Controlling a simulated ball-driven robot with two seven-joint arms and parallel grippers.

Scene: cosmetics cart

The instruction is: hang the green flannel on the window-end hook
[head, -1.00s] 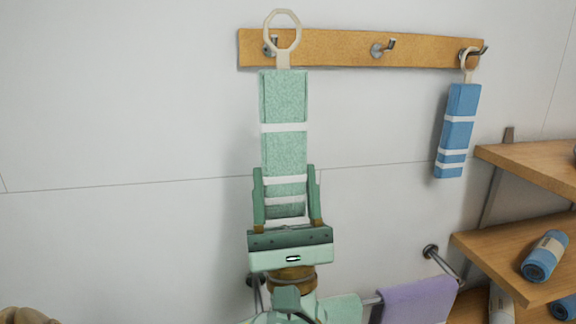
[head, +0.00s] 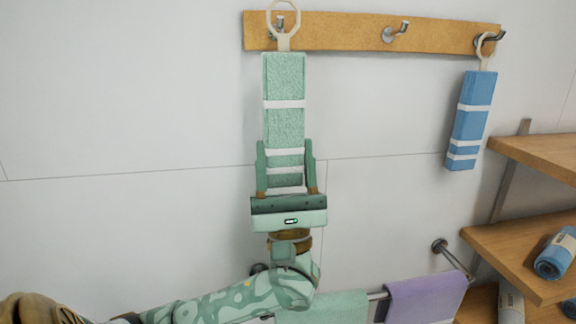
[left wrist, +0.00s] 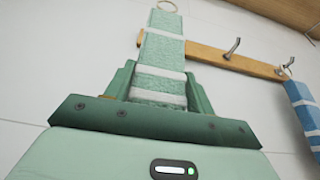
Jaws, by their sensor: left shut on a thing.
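The green flannel (head: 284,80) hangs upright from its pale ring (head: 296,22), which is at the top. My left gripper (head: 286,152) is shut on the flannel's lower striped part, from below. The flannel also shows in the left wrist view (left wrist: 163,52), between the fingers (left wrist: 162,85). The wooden rail (head: 340,33) carries three metal hooks. The left hook (head: 280,23) shows within the ring's outline; I cannot tell whether the ring is around it or in front. The middle hook (head: 396,32) is bare. No window is in view. My right gripper is not in view.
A blue flannel (head: 470,120) hangs on the right hook (head: 495,38). Wooden shelves (head: 530,240) with a rolled blue towel (head: 555,257) stand at the right. A lower bar holds a purple towel (head: 425,298) and a pale green towel (head: 325,306). The wall left of the flannel is clear.

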